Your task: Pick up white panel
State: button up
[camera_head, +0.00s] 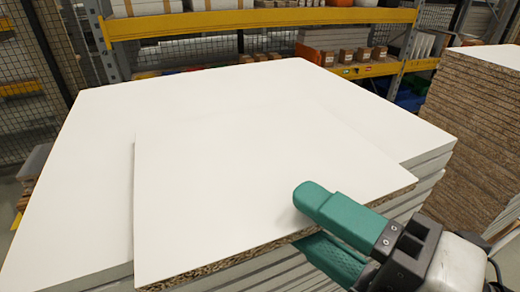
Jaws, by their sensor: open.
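A white panel (240,185) with a brown chipboard edge lies on top of a stack of larger white panels (90,150). Its front edge sticks out a little over the stack. My gripper (312,222) is at the front right edge of the white panel. Its upper green finger is over the panel's top face and its lower green finger is below the edge. The jaws are apart, with the panel's edge between them. I cannot tell whether either finger touches the panel. Part of the edge is hidden behind the upper finger.
A tall stack of brown chipboard boards (475,125) stands at the right. A yellow shelf rack (260,20) with boxes is behind the white stack. A wire mesh fence (28,50) is at the back left.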

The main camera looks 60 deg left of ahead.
grip_shut()
dwell(0.4)
